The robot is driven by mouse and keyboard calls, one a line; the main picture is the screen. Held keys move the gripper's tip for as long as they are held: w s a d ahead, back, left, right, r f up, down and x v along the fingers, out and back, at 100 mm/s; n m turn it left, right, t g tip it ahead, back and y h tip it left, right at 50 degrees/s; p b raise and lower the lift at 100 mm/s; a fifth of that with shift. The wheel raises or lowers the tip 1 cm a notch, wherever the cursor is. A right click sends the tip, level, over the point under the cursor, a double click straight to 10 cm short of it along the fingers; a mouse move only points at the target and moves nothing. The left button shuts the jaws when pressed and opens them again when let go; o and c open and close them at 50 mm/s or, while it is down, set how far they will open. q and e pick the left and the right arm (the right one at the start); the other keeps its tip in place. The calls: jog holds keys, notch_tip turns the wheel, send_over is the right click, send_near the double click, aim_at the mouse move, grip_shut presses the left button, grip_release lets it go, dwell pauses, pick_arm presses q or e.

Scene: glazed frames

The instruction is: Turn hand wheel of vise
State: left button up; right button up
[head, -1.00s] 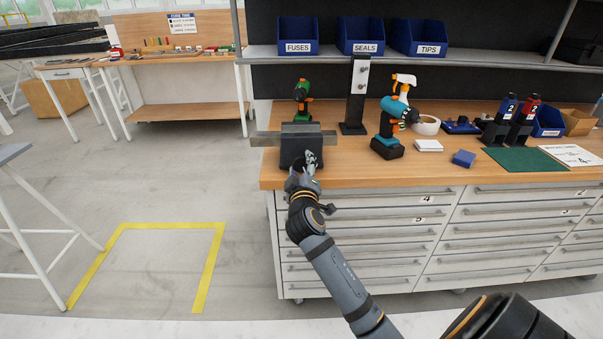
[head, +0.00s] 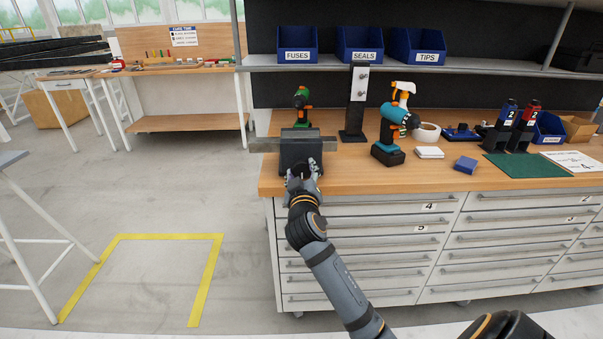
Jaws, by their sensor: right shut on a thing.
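The dark grey vise (head: 301,146) sits at the left front corner of the wooden workbench (head: 330,180). A grey bar (head: 265,145) is at its jaws and sticks out to the left and right. My right gripper (head: 303,169) is at the front face of the vise, at the bench's front edge, and is shut on the hand wheel. The wheel is mostly hidden behind the gripper, so its angle cannot be told. My left gripper is not in view.
A green drill (head: 302,97) stands behind the vise. A black post (head: 355,105) and a teal drill (head: 391,135) stand to its right. Drawers (head: 370,250) fill the bench front below my right arm. The floor to the left is open, with yellow tape (head: 165,237).

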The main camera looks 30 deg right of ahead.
jog(key=shift+f, duration=0.45)
jog(key=o, duration=0.9)
jog(key=shift+s, duration=0.1)
jog(key=shift+o, duration=1.3)
jog(key=shift+r, duration=0.3)
jog(key=shift+a, duration=0.1)
jog(key=v, duration=0.7)
jog(key=shift+s, duration=0.2)
jog(key=shift+a, duration=0.1)
